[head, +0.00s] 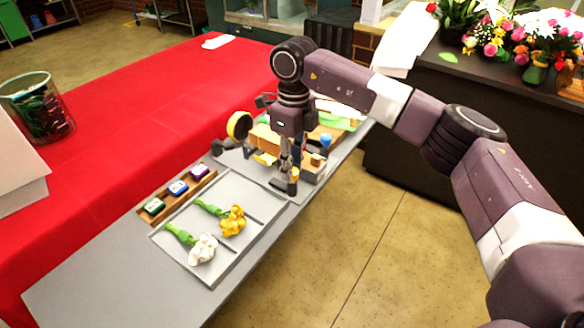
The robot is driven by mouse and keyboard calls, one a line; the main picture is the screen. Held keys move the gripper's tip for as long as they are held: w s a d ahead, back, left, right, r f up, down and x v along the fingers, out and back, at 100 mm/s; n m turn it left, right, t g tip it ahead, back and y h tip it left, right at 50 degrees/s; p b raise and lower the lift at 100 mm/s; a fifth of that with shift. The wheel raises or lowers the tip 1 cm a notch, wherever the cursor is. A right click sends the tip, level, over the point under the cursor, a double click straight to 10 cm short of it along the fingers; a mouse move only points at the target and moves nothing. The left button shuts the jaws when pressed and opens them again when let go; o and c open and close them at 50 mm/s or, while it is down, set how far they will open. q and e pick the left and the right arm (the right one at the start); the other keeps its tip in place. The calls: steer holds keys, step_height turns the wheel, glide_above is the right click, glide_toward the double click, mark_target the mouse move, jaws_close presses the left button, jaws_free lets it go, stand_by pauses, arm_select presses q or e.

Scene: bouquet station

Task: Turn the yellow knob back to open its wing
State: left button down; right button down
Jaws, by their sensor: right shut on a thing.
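My right gripper (287,178) points down at the front edge of a grey fixture on the table. Its fingers are shut around a small part there, apparently the yellow knob, which they mostly hide. A yellow piece (265,158) shows just left of the fingers, perhaps the wing; its angle is too small to tell. A blue knob (325,141) stands to the right of the gripper on the same fixture. My left gripper is not in view.
A grey tray (178,255) holds a white flower (202,248) and a yellow flower (232,220). A wooden rack (155,216) of coloured blocks lies behind it. A round yellow-rimmed disc (238,126) stands left of my arm. The table's near-left end (100,287) is clear.

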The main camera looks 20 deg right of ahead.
steer(key=shift+w+r+n, duration=0.1)
steer(key=shift+n, duration=0.5)
steer(key=c, duration=1.7)
jaws_free()
steer(key=shift+o, duration=0.2)
step_height(320, 180, up, 12)
steer(key=shift+d, duration=0.15)
